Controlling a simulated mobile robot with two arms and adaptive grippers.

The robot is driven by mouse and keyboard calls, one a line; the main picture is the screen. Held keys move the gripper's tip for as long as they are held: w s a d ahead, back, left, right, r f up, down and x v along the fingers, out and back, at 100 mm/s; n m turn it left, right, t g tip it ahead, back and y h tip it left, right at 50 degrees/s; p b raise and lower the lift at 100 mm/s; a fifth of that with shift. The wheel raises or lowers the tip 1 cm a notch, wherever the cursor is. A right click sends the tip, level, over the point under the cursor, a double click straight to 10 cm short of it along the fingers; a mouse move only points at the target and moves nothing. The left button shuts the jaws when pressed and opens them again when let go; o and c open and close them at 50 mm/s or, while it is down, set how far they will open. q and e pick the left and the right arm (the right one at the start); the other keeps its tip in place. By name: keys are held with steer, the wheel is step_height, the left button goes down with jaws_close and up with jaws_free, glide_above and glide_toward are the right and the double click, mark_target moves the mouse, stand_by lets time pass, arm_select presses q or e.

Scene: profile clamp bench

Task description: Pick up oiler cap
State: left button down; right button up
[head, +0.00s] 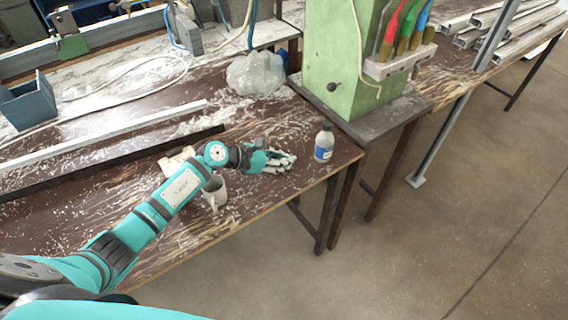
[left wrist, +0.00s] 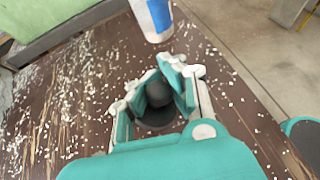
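The oiler cap (left wrist: 158,94) is a dark, rounded knob on a wider dark disc, seen in the left wrist view between my left gripper's fingers. My left gripper (left wrist: 162,84) points down at the bench, and its fingers close in on both sides of the knob and appear to touch it. In the head view the left gripper (head: 281,162) is low over the bench near its front right corner, and it hides the cap there. I see no gap under the disc clearly enough to tell whether it rests on the bench. My right gripper is in neither view.
A white bottle with a blue label (head: 323,143) stands just beyond the gripper. A green machine (head: 341,60) rises behind the bench corner. A clear plastic bag (head: 256,73) lies farther back. Pale chips litter the bench (head: 238,215).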

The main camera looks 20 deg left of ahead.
arm_select(q)
steer(key=shift+a+f, duration=0.15)
steer(key=shift+r, duration=0.35)
steer(key=r, duration=0.2)
steer(key=shift+s+r+b, duration=0.35)
steer(key=s+d+r, duration=0.2)
steer(key=s+d, duration=0.2)
steer(key=s, duration=1)
steer(key=r+p, duration=0.1)
steer(key=r, duration=0.1)
steer(key=r+p, duration=0.3)
steer(key=shift+s+d+r, duration=0.3)
steer(key=shift+r, duration=0.1)
